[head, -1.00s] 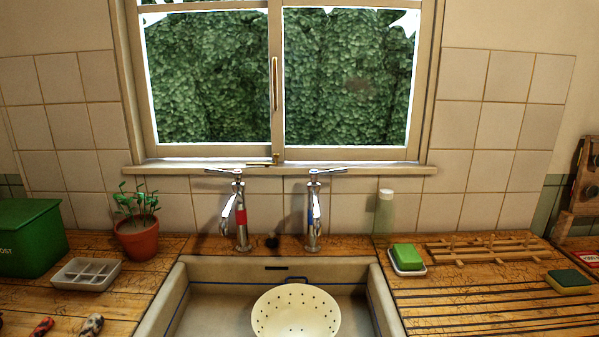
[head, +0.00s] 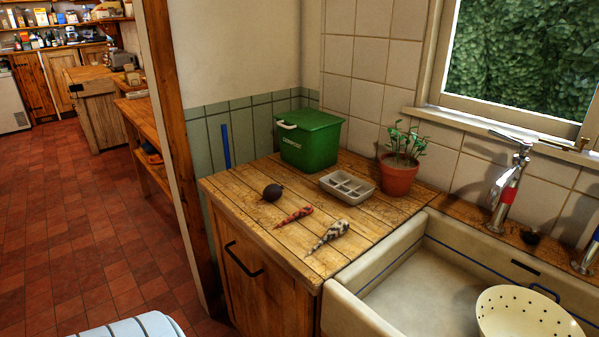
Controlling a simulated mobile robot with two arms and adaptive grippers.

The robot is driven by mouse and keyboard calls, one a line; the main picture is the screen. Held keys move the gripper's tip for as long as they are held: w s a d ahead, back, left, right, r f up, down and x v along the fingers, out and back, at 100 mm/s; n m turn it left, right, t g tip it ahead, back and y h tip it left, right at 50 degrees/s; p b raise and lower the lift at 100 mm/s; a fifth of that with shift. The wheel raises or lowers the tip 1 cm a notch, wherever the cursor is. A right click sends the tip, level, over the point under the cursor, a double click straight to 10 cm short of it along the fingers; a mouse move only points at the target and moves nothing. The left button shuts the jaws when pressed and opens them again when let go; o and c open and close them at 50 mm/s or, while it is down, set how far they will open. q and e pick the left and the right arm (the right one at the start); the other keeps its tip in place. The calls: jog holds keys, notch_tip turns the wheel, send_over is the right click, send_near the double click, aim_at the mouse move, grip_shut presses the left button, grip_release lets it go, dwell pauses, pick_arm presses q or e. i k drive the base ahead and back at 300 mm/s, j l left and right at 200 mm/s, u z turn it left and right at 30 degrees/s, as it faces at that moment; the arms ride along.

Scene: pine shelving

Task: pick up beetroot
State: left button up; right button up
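A dark purple, round beetroot (head: 273,192) lies on the wooden counter (head: 240,187) left of the sink, near the counter's left front side. In the head view it is in front of the green compost bin and to the left of a reddish carrot-shaped item. Nothing covers it. Neither of my grippers shows in the head view.
A red tapered vegetable (head: 294,216) and a pale, dark-mottled one (head: 328,234) lie beside the beetroot. Behind are a green compost bin (head: 310,140), a grey sectioned tray (head: 347,187) and a potted plant (head: 398,178). The sink (head: 400,280) holds a colander (head: 528,315). Open tiled floor lies left.

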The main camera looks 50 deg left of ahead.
aim_at(272, 193)
jog(key=u, duration=1.75)
jog(key=i+j+u, duration=0.5)
jog(key=i+j, duration=0.05)
jog(key=i, duration=0.05)
